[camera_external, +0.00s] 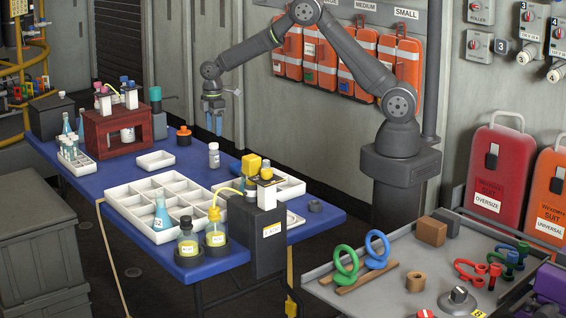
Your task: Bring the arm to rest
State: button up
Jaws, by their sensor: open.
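My gripper (213,112) hangs from the end of my dark grey arm, pointing down above the back edge of the blue table (265,248). Its fingers look blue and small, and I see nothing held between them. A white-capped bottle (214,158) stands on the table below it, clearly apart from the fingers. My arm arches from its base at the right of the table up and over to the left.
A white compartment tray (120,198) holds a blue flask (161,214). Yellow flasks (215,233) stand at the front by a dark box (268,238). A red-brown rack (118,135) stands at the left. Orange cases (325,68) hang behind my arm. A grey bench (385,295) carries coloured rings.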

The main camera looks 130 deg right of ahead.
aim_at(214, 144)
notch_tip(214, 144, down, 12)
jog(key=shift+r, duration=1.85)
jog(key=shift+f, duration=0.1)
